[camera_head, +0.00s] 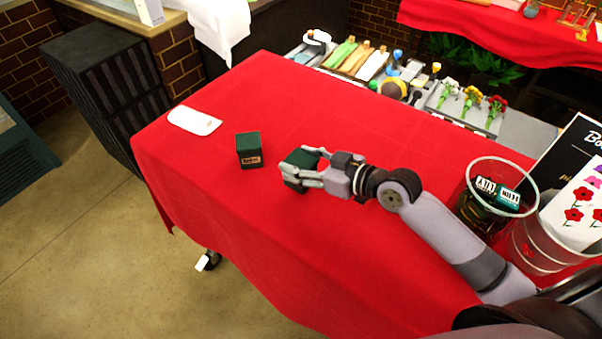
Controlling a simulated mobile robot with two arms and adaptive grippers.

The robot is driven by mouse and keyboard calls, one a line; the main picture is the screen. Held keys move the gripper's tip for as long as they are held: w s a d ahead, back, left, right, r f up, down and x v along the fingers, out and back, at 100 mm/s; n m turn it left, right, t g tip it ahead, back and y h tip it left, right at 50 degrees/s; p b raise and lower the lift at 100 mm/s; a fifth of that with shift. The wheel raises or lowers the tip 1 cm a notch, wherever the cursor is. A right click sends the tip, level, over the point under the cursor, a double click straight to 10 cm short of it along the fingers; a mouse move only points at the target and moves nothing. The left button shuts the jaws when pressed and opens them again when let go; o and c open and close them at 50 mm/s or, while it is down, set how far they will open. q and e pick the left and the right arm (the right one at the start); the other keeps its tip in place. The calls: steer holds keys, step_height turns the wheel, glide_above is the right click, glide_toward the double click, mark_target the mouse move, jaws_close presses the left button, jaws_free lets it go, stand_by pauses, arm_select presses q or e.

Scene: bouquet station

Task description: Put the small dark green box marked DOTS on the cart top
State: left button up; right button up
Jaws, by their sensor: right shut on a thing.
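My right gripper (304,169) is shut on a small dark green box (301,158), with fingers along its sides. Any marking on this box is hidden, and I cannot tell whether it touches the red cloth below. A second dark green box (248,145) stands upright on the cloth, a short gap to the left of the gripper. It has a small tan label, too small to read surely. The red-covered top (215,170) lies under both boxes; a caster shows below its cloth edge. My left gripper is not in view.
A white rounded item (194,120) lies at the far left of the cloth. A clear container (502,172) with small labelled boxes stands at the right, beside another clear container (541,245). A grey station (515,133) with flowers and tools is behind. The front-middle cloth is clear.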

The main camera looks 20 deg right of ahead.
step_height(320, 180, down, 3)
steer(key=shift+b, duration=0.95)
steer(key=shift+w+f, duration=0.1)
steer(key=o, duration=1.3)
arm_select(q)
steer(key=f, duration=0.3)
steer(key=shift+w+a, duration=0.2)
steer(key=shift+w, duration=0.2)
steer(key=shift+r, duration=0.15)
